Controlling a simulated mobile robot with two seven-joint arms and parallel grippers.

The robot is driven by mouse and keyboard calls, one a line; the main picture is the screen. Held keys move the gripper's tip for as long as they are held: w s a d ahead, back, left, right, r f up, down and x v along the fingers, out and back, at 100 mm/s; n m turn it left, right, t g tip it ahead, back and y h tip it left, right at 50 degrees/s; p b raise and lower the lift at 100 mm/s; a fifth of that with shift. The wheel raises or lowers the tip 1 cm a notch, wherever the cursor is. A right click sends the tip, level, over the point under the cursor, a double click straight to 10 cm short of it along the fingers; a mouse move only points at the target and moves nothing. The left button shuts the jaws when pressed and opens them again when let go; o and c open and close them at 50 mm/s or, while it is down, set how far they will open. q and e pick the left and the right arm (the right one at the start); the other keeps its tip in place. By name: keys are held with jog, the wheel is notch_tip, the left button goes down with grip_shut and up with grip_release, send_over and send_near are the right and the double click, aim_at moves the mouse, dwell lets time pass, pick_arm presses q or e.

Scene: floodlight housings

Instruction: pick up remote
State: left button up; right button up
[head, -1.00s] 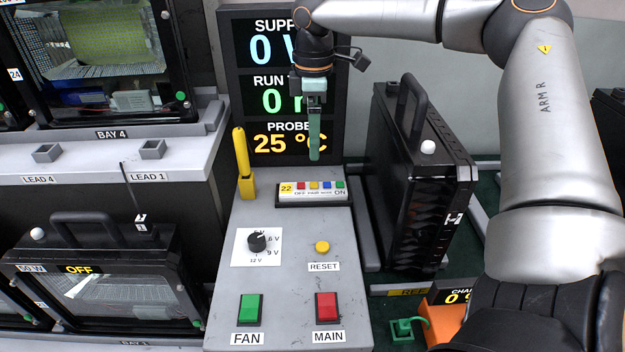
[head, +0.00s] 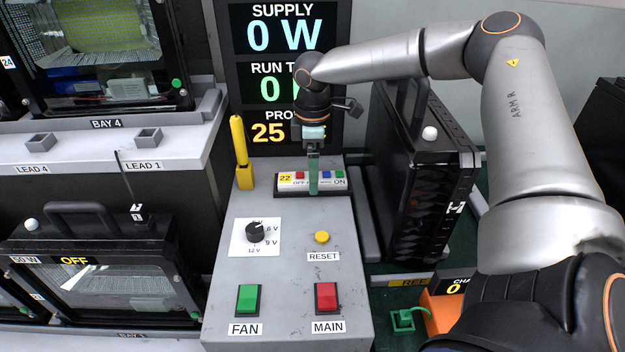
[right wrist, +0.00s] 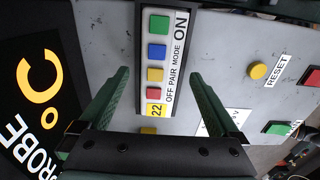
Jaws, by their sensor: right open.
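The remote (head: 342,181) is a white bar with coloured buttons and a yellow "22" label. It lies in a dark holder at the back of the grey console. My right gripper (head: 313,190) points down at it, and its finger hides part of the remote's middle in the head view. In the right wrist view the remote (right wrist: 163,62) lies beyond and between the two green fingers of my right gripper (right wrist: 160,82), which are apart with nothing between their tips. I cannot tell the exact height of the fingertips above it. My left gripper is not in view.
A yellow upright handle (head: 241,150) stands left of the remote. A black floodlight housing (head: 425,180) stands to the right. The display panel (head: 240,100) rises behind. The console front has a knob (head: 255,232), a reset button (head: 322,237), a green switch (head: 248,299) and a red switch (head: 326,297).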

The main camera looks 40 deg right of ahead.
jog(key=shift+f, duration=0.25)
jog(key=c, duration=1.5)
jog(key=shift+r, duration=0.1)
